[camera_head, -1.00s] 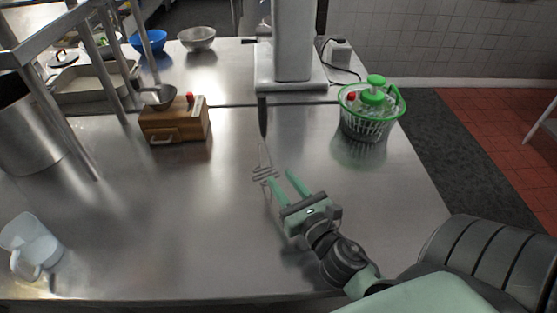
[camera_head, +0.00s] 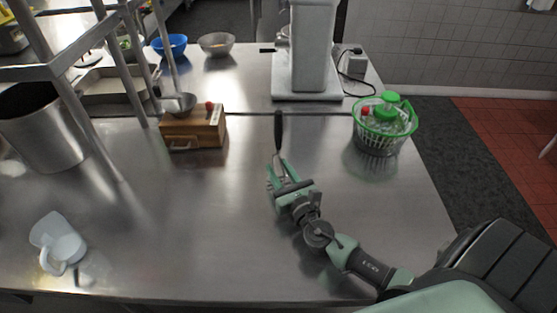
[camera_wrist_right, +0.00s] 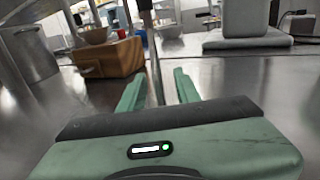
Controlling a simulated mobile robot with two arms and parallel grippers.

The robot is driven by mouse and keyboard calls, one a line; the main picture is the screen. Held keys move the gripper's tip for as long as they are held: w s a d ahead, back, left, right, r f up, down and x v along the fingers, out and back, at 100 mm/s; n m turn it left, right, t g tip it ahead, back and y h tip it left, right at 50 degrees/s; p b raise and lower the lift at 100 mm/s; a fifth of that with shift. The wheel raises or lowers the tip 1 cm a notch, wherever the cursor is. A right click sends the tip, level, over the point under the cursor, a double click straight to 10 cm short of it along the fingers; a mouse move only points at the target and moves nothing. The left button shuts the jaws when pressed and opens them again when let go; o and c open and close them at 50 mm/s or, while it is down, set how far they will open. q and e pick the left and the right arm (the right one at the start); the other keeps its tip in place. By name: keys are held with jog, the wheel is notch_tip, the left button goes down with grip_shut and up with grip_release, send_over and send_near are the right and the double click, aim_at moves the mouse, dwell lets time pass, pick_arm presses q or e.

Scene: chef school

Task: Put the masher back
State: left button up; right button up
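The masher has a black handle (camera_head: 278,130) and a thin metal shaft. It appears upright with its handle up, over the middle of the steel counter. My right gripper (camera_head: 277,170) is at the masher's lower part in the head view, which hides its wire head. In the right wrist view the metal shaft (camera_wrist_right: 156,70) runs up between the two green fingers of my right gripper (camera_wrist_right: 158,88). The fingers are apart, with a visible gap on both sides of the shaft. My left gripper is not in view.
A wooden box (camera_head: 195,131) with a ladle by it stands left of the masher. A green salad spinner (camera_head: 383,130) stands at the right edge. A white jug (camera_head: 58,243) lies front left, a steel pot (camera_head: 45,135) behind it. The counter's front middle is clear.

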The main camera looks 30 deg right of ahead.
jog(key=shift+w, duration=0.25)
grip_shut()
dwell(1.3)
